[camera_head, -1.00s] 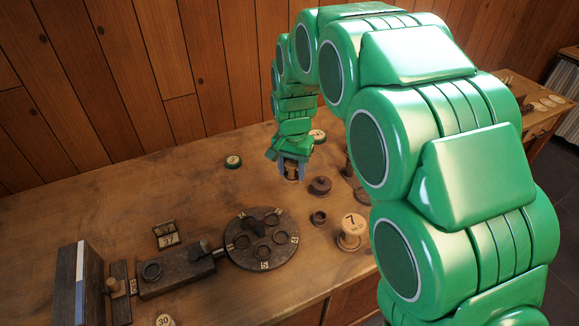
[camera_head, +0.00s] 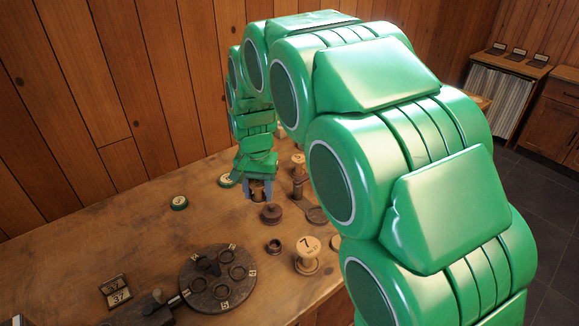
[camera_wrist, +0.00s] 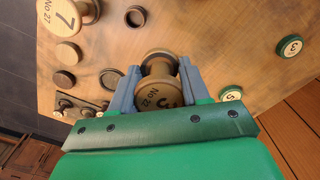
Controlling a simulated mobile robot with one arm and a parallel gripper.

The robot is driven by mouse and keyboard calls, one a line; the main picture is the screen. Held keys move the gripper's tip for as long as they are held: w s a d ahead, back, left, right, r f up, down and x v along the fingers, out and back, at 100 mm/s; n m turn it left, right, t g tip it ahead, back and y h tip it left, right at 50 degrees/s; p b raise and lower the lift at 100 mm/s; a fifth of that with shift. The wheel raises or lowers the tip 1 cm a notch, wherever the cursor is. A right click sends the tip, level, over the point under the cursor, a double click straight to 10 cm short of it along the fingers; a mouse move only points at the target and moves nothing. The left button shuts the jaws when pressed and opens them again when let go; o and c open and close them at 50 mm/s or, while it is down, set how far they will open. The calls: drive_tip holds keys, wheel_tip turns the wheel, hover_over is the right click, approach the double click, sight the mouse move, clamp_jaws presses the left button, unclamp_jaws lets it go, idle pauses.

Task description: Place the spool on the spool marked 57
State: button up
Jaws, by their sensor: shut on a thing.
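My gripper (camera_head: 257,190) is shut on a pale wooden spool, seen close in the wrist view (camera_wrist: 158,93). The spool's near end face carries a large dark figure, partly cut off by my gripper, and small lettering like "No 22". The fingers (camera_wrist: 157,88) grip it from both sides. In the head view my gripper hangs over the back part of the table, behind a dark squat spool (camera_head: 271,213). A pale spool marked 7 (camera_head: 308,250) stands upright at front right. I cannot read the number 57 on any spool.
A dark round turntable (camera_head: 216,305) with ring seats is at front. A tall slim spool (camera_head: 298,184) stands right of my gripper.

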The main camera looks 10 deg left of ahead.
drive_tip(key=w+d+r, duration=0.3)
drive_tip(key=w+d, duration=0.2)
drive_tip(key=w, duration=0.4)
hover_over(299, 158)
drive_tip(key=shift+m, duration=0.3)
drive_tip(key=shift+s+d+f, duration=0.1)
drive_tip(key=shift+s+f, duration=0.05)
drive_tip(key=shift+f, duration=1.45)
drive_tip(key=shift+s+d+f, duration=0.1)
drive_tip(key=shift+f, duration=1.5)
drive_tip(key=shift+a, duration=0.1)
drive_tip(key=shift+w+f, duration=0.35)
drive_tip(key=shift+f, duration=1.5)
drive_tip(key=shift+f, duration=0.1)
